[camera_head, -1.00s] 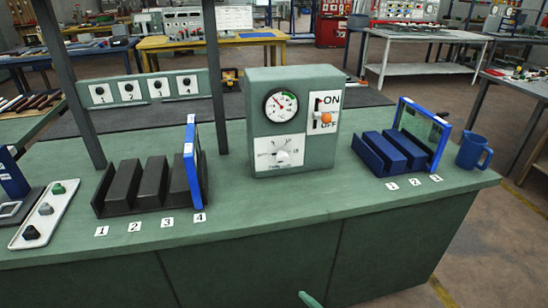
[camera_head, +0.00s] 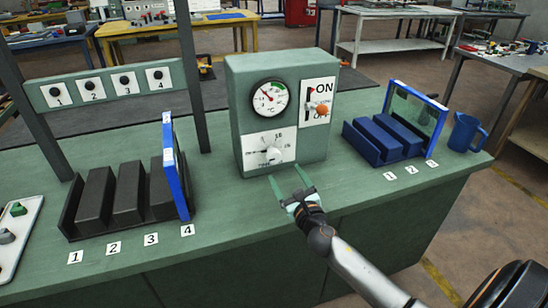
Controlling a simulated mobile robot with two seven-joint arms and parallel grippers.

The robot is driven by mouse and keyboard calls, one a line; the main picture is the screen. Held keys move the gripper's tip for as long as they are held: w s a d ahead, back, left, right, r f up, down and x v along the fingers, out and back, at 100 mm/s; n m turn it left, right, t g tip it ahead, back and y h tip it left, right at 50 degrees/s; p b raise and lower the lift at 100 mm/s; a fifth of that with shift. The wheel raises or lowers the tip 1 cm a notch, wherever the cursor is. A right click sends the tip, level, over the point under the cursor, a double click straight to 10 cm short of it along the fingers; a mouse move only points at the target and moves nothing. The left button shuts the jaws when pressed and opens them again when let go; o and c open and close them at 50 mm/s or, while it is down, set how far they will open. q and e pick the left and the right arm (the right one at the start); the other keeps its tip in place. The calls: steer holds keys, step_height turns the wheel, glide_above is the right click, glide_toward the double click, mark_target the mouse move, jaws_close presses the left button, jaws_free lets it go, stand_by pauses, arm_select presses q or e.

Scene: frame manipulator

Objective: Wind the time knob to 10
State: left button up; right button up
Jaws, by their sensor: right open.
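The time knob (camera_head: 273,155) is a white dial on a white scale plate (camera_head: 249,149), low on the front of the green control box (camera_head: 229,115). The scale's figures are too small to read surely. My right gripper (camera_head: 284,173) is open and empty, just in front of and below the knob, its two green fingers spread and pointing toward the box. It looks apart from the knob. My left gripper is not in view.
Above the knob are a round gauge (camera_head: 270,98) and an ON/OFF switch with an orange knob (camera_head: 321,108). A black slotted rack (camera_head: 70,208) stands left, a blue rack (camera_head: 361,143) and blue mug (camera_head: 465,132) right. Dark posts (camera_head: 190,75) rise at left.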

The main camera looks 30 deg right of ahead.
mark_target(276, 160)
steer(key=x, duration=0.9)
steer(key=shift+w+b, duration=0.2)
steer(key=shift+b, duration=0.2)
steer(key=shift+c, duration=0.4)
jaws_close()
